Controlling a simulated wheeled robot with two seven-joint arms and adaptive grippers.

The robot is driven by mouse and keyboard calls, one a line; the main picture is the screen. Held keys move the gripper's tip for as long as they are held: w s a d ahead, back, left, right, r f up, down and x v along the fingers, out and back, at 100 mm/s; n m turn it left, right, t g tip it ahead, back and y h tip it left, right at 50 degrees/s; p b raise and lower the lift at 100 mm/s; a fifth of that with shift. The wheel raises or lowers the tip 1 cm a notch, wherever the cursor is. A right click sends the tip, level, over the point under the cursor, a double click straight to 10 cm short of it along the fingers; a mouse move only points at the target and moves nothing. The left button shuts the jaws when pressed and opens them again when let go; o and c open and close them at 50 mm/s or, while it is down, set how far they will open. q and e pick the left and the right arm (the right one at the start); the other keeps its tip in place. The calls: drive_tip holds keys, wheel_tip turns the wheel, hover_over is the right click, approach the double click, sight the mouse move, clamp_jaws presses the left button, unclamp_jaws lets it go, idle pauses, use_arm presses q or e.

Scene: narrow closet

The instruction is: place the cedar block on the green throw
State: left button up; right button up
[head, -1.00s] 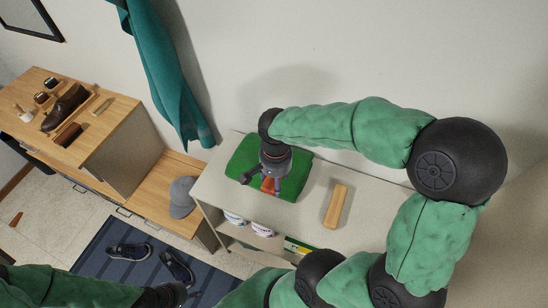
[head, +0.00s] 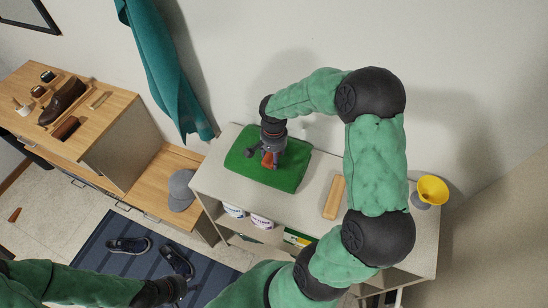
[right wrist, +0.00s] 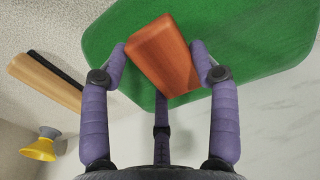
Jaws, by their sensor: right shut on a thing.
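The cedar block (head: 268,160) is reddish-brown. My right gripper (head: 268,156) is shut on it, over the middle of the green throw (head: 288,178). The throw is folded flat on the left end of the pale shelf unit. In the right wrist view the block (right wrist: 163,55) sits tilted between the purple fingers (right wrist: 160,62), with the throw (right wrist: 262,30) behind it. I cannot tell whether the block touches the throw. My left gripper (head: 174,291) is dark and low at the left of the head view, over the floor mat; its fingers are too unclear to read.
On the pale shelf top (head: 312,200), a light wooden brush (head: 333,197) lies right of the throw, and a yellow funnel-like thing (head: 432,188) stands at the right end. A teal cloth (head: 170,75) hangs on the wall. A grey cap (head: 181,190) rests on the wooden bench.

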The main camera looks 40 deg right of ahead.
drive_tip(key=shift+f, duration=1.1)
drive_tip(key=shift+f, duration=0.15)
drive_tip(key=o, duration=1)
drive_tip(key=shift+o, duration=0.2)
drive_tip(key=shift+r, duration=0.4)
wheel_tip(320, 180, up, 12)
drive_tip(key=shift+f+p, duration=0.2)
drive_tip(key=shift+p, duration=0.25)
